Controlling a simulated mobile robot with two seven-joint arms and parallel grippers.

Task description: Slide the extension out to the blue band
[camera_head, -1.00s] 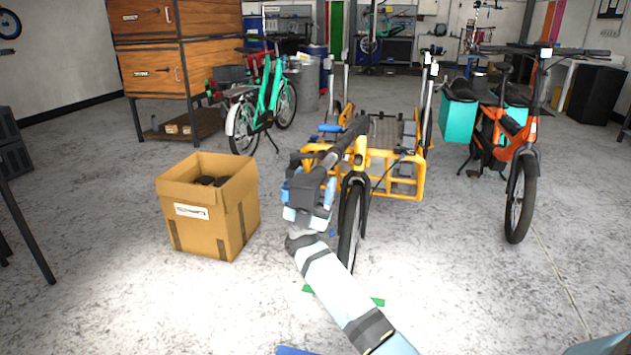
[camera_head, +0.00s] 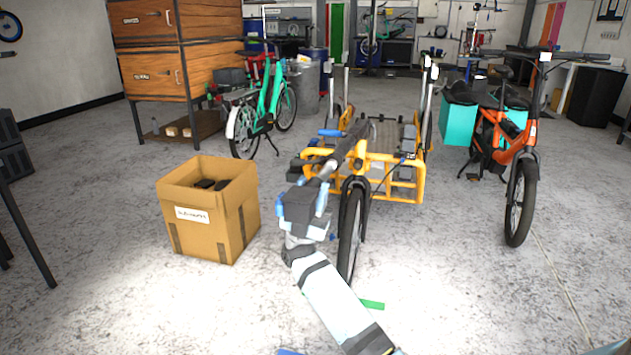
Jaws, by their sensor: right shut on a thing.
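The yellow cargo bike (camera_head: 405,190) stands in the middle, its front wheel (camera_head: 349,232) toward me. A dark bar (camera_head: 352,142) slants down from its cargo bed toward my right gripper; it looks like the extension. My right gripper (camera_head: 324,178) is shut at the near end of this bar, left of the front wheel. The jaws and the wrist hide part of the grip. A small blue piece (camera_head: 331,133) shows beside the bar; I cannot tell if it is the blue band. My left gripper is not in view.
An open cardboard box (camera_head: 207,212) with dark items stands left of the bike. An orange bike (camera_head: 508,150) stands at the right, and a green bike (camera_head: 262,108) behind left. Wooden drawers (camera_head: 150,70) stand at the back left. The floor between the yellow and orange bikes is clear.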

